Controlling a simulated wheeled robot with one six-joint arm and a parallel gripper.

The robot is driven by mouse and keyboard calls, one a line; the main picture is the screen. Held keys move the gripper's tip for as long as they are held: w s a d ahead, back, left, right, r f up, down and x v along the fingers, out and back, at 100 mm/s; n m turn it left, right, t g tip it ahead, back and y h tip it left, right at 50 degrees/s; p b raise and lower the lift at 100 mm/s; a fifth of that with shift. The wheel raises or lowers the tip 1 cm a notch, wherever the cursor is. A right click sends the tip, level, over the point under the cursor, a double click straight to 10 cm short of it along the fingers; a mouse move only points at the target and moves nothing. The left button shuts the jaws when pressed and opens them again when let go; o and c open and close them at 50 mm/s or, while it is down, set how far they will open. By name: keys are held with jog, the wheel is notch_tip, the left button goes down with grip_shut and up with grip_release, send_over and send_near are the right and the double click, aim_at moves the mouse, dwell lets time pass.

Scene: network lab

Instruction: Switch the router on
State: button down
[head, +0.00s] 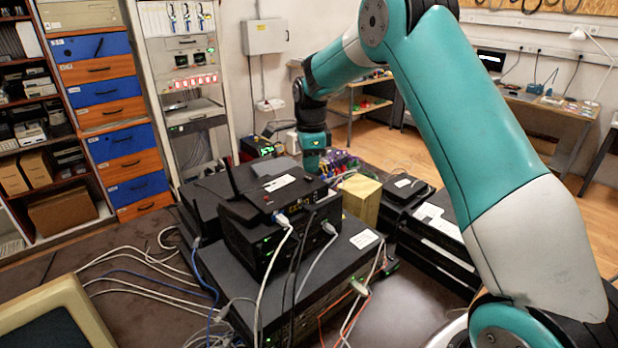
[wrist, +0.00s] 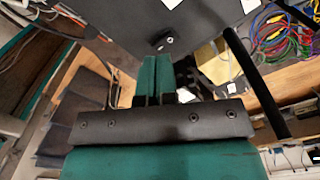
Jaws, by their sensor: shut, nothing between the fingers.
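The router (head: 262,206) is a flat black box with antennas on top of a stack of black devices in the head view. A cable is plugged into its near side. In the wrist view its dark casing (wrist: 125,22) fills the top, with a small black switch (wrist: 165,40) on it. Whether the switch is on or off is too small to tell. My gripper (wrist: 155,60) is shut and empty, its teal fingertips just below the switch in the picture; I cannot tell whether they touch. In the head view my wrist is behind the router and the fingertips are hidden.
A black antenna (wrist: 256,85) rises close to the right of my fingers. Loose cables (head: 150,265) lie at left. Coloured cables (wrist: 283,35) lie beyond the router.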

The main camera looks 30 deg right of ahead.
aim_at(310, 179)
jog(key=shift+f+b, duration=0.7)
jog(key=shift+f, duration=0.6)
dwell(0.8)
notch_tip(310, 179, up, 7)
jog(key=p, duration=0.5)
jog(key=shift+p, duration=0.35)
dwell(0.3)
